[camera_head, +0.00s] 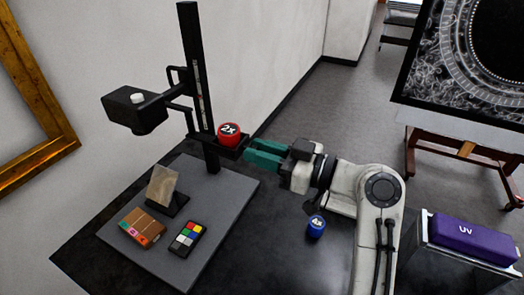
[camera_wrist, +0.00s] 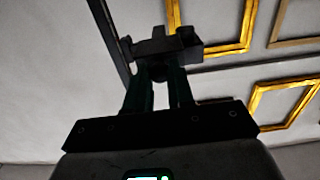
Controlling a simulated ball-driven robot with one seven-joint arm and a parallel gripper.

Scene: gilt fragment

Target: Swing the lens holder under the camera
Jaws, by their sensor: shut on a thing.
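The copy-stand camera (camera_head: 130,108) is a black box with a pale knob, held on the left side of a black upright column (camera_head: 195,70). The lens holder (camera_head: 222,152) is a dark arm lower on the column, reaching out to the right. The red 2x lens (camera_head: 229,134) sits on it, so the holder is to the right of the camera and not beneath it. My gripper (camera_head: 249,158), with teal fingers, is shut on the holder's outer end. In the wrist view the fingers (camera_wrist: 158,85) close on a dark shape, the lens holder (camera_wrist: 165,46).
A grey base board (camera_head: 210,205) carries a tilted tan fragment (camera_head: 163,186), a brown block (camera_head: 142,228) and a colour chart (camera_head: 187,238). A blue 4x lens (camera_head: 316,228) stands on the dark table near my arm. A purple UV box (camera_head: 472,240) is at right.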

